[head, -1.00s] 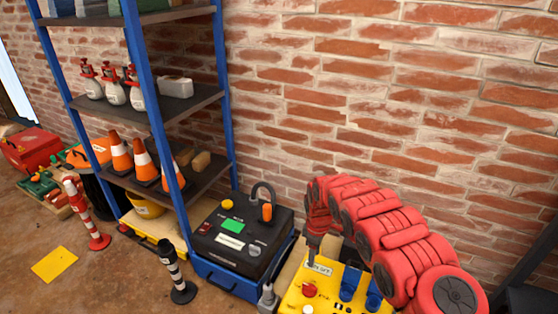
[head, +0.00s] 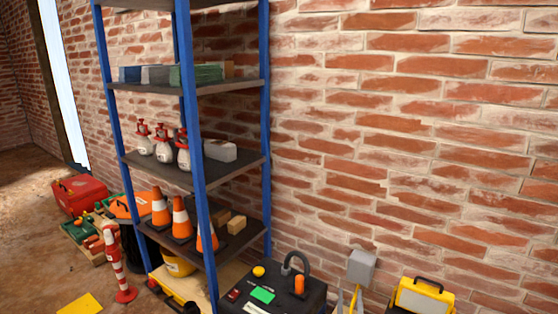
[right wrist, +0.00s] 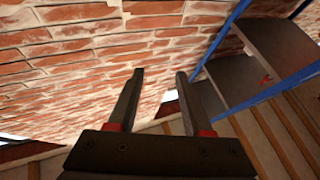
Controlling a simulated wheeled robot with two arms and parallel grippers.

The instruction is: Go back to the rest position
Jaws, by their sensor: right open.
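My right gripper (right wrist: 160,74) shows in the right wrist view with its two dark fingers apart and nothing between them. It points toward the brick wall (right wrist: 80,60), with the blue-framed shelf (right wrist: 270,55) at the upper right. Wooden beams of the ceiling appear to run along the lower right of that view. Neither of my arms shows in the head view. My left gripper is in neither view.
In the head view, a blue-post shelf (head: 200,195) with bottles and traffic cones stands against the brick wall (head: 420,150). A black control box (head: 315,296), a grey-headed stand (head: 361,268) and a yellow work lamp (head: 424,298) are along the bottom. A red-white post (head: 115,262) stands left.

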